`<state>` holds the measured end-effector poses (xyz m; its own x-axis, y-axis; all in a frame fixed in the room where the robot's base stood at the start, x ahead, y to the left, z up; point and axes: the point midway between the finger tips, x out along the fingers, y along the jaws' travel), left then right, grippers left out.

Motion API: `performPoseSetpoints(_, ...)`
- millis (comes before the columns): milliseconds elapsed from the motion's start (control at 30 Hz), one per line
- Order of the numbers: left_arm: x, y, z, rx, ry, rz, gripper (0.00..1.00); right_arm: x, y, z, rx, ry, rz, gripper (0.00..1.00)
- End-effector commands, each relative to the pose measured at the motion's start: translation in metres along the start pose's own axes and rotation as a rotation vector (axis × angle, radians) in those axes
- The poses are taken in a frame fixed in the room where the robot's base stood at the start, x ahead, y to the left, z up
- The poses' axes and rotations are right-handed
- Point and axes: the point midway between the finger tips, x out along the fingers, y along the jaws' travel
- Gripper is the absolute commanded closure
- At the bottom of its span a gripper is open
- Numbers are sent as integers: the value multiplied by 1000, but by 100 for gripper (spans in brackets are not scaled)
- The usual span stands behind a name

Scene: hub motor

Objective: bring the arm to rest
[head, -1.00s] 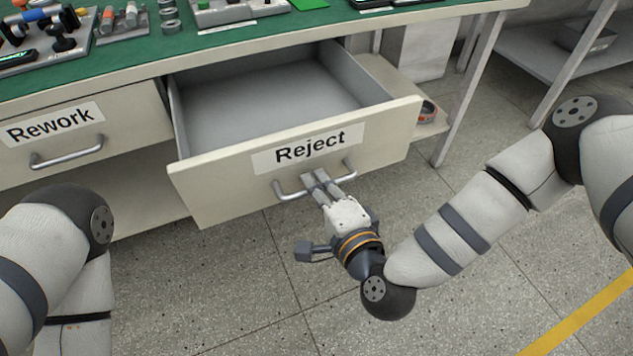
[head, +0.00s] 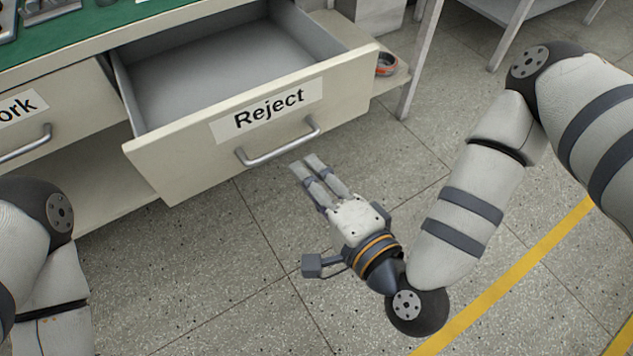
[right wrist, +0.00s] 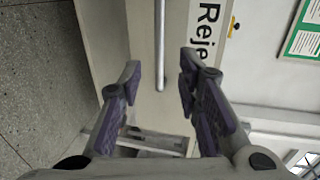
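My right gripper (head: 307,167) is apart from the metal handle (head: 278,141) of the Reject drawer, in front of it and a little to the right and below. Its two fingers are parted with nothing between them; in the right wrist view the open fingers (right wrist: 160,85) point toward the handle bar (right wrist: 159,45). The Reject drawer (head: 190,160) stands pulled out, and its visible inside is empty. My left arm shows at the left edge of the head view, but its gripper is out of view.
The Rework drawer (head: 62,125) beside it is shut. A green-topped bench (head: 95,25) is above. An orange and grey round item (head: 386,64) lies on the lower shelf (head: 395,80). Speckled floor (head: 220,270) is clear around my right gripper, with a yellow line (head: 510,275) at right.

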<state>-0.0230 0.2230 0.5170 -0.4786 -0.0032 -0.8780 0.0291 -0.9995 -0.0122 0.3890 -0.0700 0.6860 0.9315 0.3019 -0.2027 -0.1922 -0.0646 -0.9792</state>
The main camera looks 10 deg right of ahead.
Motion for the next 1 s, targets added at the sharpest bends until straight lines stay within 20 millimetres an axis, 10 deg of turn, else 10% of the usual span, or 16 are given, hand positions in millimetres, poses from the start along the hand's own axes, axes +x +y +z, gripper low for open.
performPoseSetpoints(667, -6, 0, 0, -1, 10, 1, 59, -26, 8, 8, -45, -41, 51, 69)
performPoseSetpoints(833, -54, 1, -7, -3, 100, 5, 59, -104, 82, 43, -432, -397, 482, 69)
performPoseSetpoints(1000, -106, 2, -20, -5, 221, 11, 59, -237, 134, 5, -784, -765, 964, 69)
